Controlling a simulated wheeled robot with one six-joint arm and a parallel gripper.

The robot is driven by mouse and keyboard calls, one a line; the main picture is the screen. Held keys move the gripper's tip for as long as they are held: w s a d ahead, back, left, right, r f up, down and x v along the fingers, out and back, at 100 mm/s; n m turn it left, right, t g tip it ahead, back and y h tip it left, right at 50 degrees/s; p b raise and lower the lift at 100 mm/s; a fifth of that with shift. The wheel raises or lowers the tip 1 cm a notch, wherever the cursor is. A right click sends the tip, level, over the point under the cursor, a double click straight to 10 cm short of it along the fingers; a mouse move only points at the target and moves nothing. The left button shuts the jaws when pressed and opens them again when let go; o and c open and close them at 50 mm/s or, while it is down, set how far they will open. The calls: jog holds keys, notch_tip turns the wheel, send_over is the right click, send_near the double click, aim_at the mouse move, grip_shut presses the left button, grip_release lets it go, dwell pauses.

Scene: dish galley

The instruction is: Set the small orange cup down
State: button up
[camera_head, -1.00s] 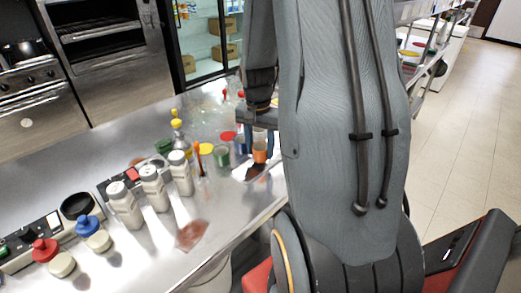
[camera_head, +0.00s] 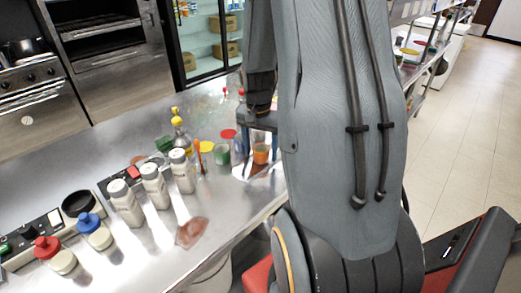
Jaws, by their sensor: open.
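The small orange cup (camera_head: 261,154) stands near the right edge of the steel counter, on or beside a pale patch; it looks upright. My gripper (camera_head: 259,140) is just above and around it, its jaws open, with fingers pointing down. Part of the gripper is hidden by my grey arm, and I cannot tell whether a finger still touches the cup.
A green cup (camera_head: 222,153) stands close left of the orange cup. White-capped shakers (camera_head: 154,185) and red- and blue-topped jars (camera_head: 95,231) line the counter (camera_head: 150,265). A brown flat patch (camera_head: 191,232) lies near the front edge.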

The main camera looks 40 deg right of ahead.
notch_tip(320, 180, up, 12)
jog(key=b, duration=0.3)
jog(key=s+a+f+n, duration=0.2)
jog(key=a+n, duration=0.2)
jog(key=a, duration=0.3)
jog(key=s+a+f+n, duration=0.3)
jog(key=a+n, duration=0.1)
jog(key=a, duration=0.3)
jog(key=s+a+f+n+t, duration=0.1)
jog(key=s+a+f+n, duration=0.1)
jog(key=a, duration=0.5)
jog(key=shift+s+a+f+n+y, duration=0.15)
jog(key=shift+s+a+n+y, duration=0.3)
jog(key=shift+n, duration=0.45)
jog(key=shift+d, duration=0.1)
